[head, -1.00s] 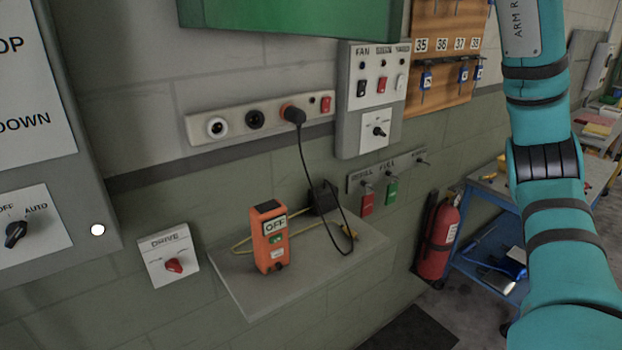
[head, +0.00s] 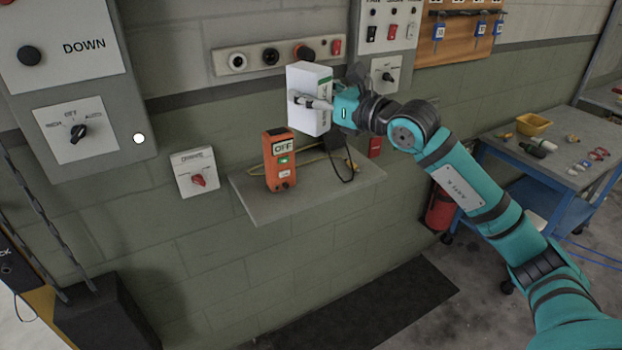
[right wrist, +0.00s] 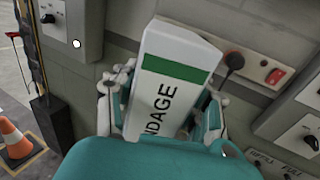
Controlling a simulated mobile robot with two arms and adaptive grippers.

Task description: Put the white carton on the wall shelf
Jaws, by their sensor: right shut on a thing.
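The white carton (head: 307,90) is in my right gripper (head: 318,104), which is shut on it. The carton is upright and held in the air in front of the wall, above the wall shelf. In the right wrist view the carton (right wrist: 172,90) has a green band and the letters "NDAGE", with the fingers on both sides of it. The wall shelf (head: 350,184) is a grey slab on the green wall. An orange device (head: 279,161) marked OFF stands on its left part. My left gripper is not in view.
A black charger with a cord and a yellow cable (head: 316,158) lie towards the back of the shelf. The socket strip (head: 222,62) is behind the carton. The shelf's front right part is clear.

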